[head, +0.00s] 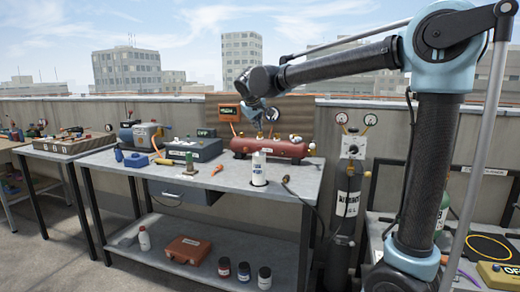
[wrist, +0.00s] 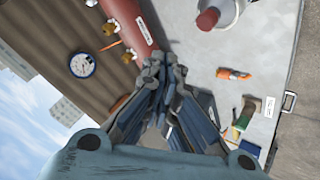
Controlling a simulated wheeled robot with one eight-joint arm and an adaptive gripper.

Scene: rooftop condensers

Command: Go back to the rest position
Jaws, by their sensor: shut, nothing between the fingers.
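My gripper (head: 262,112) hangs at the end of my arm, above the back of the grey workbench (head: 215,180) and above the left part of the red horizontal tank. In the wrist view my gripper (wrist: 160,75) has its fingers together with nothing between them. It is apart from the bench top. My arm reaches from the right side of the head view across to the left, with its forearm nearly level.
A red tank (head: 270,148), a white bottle (head: 259,168), a dark box (head: 193,149) and a pump (head: 140,135) stand on the bench. An orange case (head: 187,250) is on the lower shelf. A gas cylinder (head: 347,205) stands right of the bench. Open air surrounds the forearm.

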